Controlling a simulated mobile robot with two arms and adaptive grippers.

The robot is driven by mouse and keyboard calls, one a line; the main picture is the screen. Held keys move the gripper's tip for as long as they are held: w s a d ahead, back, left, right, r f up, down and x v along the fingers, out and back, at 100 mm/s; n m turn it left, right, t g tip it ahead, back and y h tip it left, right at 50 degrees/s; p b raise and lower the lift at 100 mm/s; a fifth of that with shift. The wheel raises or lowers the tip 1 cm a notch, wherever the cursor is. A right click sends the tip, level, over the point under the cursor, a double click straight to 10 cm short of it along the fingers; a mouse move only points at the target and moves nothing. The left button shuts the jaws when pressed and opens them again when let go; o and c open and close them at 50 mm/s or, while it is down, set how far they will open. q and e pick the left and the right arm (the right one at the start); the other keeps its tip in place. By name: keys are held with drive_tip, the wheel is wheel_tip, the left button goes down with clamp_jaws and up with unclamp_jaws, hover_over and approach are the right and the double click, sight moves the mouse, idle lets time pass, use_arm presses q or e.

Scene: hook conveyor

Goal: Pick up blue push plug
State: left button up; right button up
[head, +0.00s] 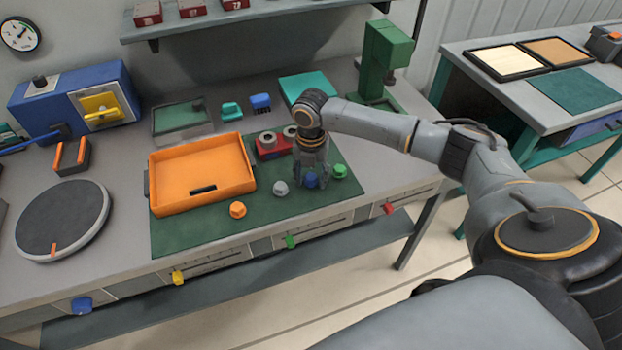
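The blue push plug (312,181) stands on the green mat (259,213) near the front right of the workbench. My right gripper (312,176) points straight down over the blue plug, with its fingers around or just beside it. The fingers partly hide the plug, and I cannot tell whether they touch it or how far they are closed. A green plug (340,171) sits close on the right, a grey plug (280,188) on the left, and an orange plug (237,209) further left. My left gripper is not in view.
An orange tray (203,208) lies left of the plugs. A red block with round grey parts (267,144) is just behind my gripper. A green press (385,55) stands at the back right. The mat's front strip is mostly clear.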

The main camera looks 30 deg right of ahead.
drive_tip(key=c, duration=0.5)
drive_tip(key=shift+o, duration=0.2)
